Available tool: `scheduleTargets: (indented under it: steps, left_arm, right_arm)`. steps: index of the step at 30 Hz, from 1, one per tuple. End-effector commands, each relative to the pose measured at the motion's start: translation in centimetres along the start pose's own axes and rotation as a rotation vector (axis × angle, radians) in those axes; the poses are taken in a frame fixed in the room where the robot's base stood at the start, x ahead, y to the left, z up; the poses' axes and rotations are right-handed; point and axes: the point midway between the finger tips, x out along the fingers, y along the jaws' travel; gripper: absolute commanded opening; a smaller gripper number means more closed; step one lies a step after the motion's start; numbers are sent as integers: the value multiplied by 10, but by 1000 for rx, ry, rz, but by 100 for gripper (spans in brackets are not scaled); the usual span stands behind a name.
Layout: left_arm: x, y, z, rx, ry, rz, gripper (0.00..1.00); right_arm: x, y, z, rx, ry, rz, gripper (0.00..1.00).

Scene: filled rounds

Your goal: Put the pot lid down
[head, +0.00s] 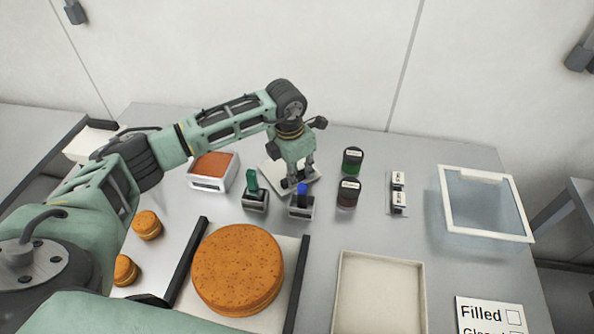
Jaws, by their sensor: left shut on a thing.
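My left gripper (296,183) points down over the middle of the grey table and is shut on a thin white square piece, which looks like the pot lid (276,179). The lid is partly hidden by the fingers. It is level with or close above the table; I cannot tell whether it touches. A white-rimmed pot (206,185) with an orange-brown filling stands uncovered to the left of the lid. My right gripper is not in view.
Green-handled (254,197) and blue-handled (301,206) tools in stands are close in front of the lid. Two dark jars (348,192) stand right. A big cake round (238,270), cream tray (380,295), "Filled" card (490,314) and clear white-rimmed box (487,234) surround them.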

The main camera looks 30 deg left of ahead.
Motion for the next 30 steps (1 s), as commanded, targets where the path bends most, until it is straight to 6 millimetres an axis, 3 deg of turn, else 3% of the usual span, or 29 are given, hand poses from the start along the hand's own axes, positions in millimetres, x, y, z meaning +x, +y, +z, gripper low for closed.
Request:
scheduleTargets:
  steps: [1, 2, 8, 20, 23, 30]
  left_arm:
    - [4, 0, -1, 0, 0, 0, 0]
    - [2, 0, 0, 0, 0, 0, 18]
    - [1, 0, 0, 0, 1, 0, 34]
    - [-5, 0, 1, 0, -1, 1, 34]
    - [-18, 1, 1, 0, -3, 3, 34]
    - [-70, 1, 1, 1, -4, 3, 34]
  right_arm:
    - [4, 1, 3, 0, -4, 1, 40]
    - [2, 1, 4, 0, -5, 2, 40]
    - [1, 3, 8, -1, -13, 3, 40]
    - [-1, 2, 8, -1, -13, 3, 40]
    - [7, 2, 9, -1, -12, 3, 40]
    - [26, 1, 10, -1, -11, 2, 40]
